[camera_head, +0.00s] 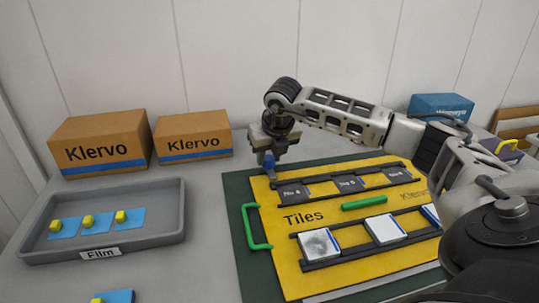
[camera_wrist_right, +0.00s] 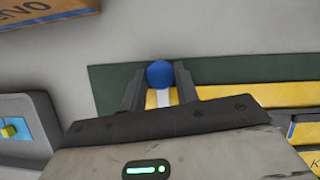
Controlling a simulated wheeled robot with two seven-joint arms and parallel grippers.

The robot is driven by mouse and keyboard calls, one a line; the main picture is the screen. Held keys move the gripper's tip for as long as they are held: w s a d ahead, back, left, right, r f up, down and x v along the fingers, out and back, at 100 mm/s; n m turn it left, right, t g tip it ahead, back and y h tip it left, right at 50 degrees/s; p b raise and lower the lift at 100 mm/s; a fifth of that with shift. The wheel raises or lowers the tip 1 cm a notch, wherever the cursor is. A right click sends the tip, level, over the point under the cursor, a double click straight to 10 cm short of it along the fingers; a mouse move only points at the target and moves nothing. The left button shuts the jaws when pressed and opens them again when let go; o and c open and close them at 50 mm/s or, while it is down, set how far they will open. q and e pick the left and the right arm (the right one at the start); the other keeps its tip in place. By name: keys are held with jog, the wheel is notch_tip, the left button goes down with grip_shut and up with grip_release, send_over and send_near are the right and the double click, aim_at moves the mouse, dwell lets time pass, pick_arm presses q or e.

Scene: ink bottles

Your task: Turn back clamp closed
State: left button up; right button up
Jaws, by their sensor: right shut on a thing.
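A round blue knob (camera_wrist_right: 160,74), which looks like the back clamp's, sits between the two fingers of my right gripper (camera_wrist_right: 157,88). A pale strip below it lies over the yellow board's edge. In the head view my right gripper (camera_head: 270,158) reaches down at the back left corner of the yellow board (camera_head: 275,222), and the blue knob (camera_head: 269,160) shows between its fingers. The fingers are shut on the knob. The clamp's base is mostly hidden, so I cannot tell its angle. My left gripper is not in view.
The board has a green handle (camera_head: 247,226) at its left, a green bar (camera_head: 364,202), and black rails with dark and white tiles. A grey tray (camera_head: 172,228) labelled Film is at the left. Klervo boxes (camera_head: 107,135) stand behind. My right arm crosses above the board's right side.

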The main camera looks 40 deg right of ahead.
jog(key=shift+r, duration=0.1)
jog(key=o, duration=1)
jog(key=shift+c, duration=0.2)
jog(key=shift+r, duration=0.2)
jog(key=v, duration=1.5)
jog(key=shift+s+r, duration=0.15)
jog(key=shift+r, duration=0.05)
